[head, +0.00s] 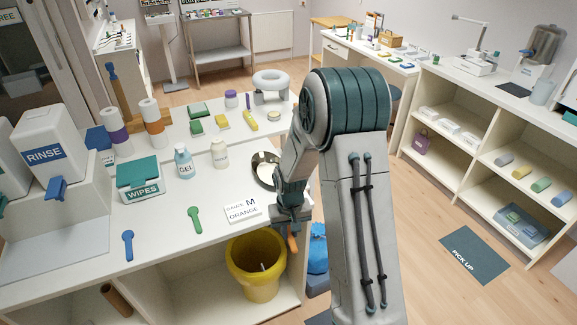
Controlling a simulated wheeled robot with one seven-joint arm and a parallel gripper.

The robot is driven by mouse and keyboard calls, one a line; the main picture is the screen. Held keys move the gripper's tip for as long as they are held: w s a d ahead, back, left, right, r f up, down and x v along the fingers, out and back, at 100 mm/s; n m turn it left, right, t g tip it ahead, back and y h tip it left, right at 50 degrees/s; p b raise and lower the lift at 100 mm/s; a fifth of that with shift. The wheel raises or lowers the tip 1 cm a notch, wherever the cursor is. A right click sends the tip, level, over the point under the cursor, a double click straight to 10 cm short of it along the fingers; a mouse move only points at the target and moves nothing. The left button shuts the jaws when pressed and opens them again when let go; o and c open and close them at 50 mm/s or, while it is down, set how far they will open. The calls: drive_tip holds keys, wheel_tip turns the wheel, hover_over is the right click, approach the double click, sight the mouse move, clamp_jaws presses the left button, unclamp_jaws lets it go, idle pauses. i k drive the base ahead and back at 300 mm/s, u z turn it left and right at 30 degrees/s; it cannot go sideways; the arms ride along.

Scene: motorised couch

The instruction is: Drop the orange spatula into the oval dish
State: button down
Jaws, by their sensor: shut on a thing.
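The orange spatula (292,243) shows only as a short orange end pointing down below my gripper (291,226). My gripper is shut on it near the counter's right front edge, and the fingers partly hide the rest of it.
A card reading "ORANGE" (243,208) lies left of my gripper. A green spatula (195,219) and a blue spatula (128,245) lie farther left. A yellow bin (255,265) stands below the counter edge. A white bottle (220,153) stands left of the dish.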

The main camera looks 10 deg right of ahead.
sight(272, 175)
drive_tip(key=z, duration=2.7)
drive_tip(key=i, duration=0.25)
drive_tip(key=u, duration=3.1)
drive_tip(key=i, duration=1)
drive_tip(key=z, duration=0.05)
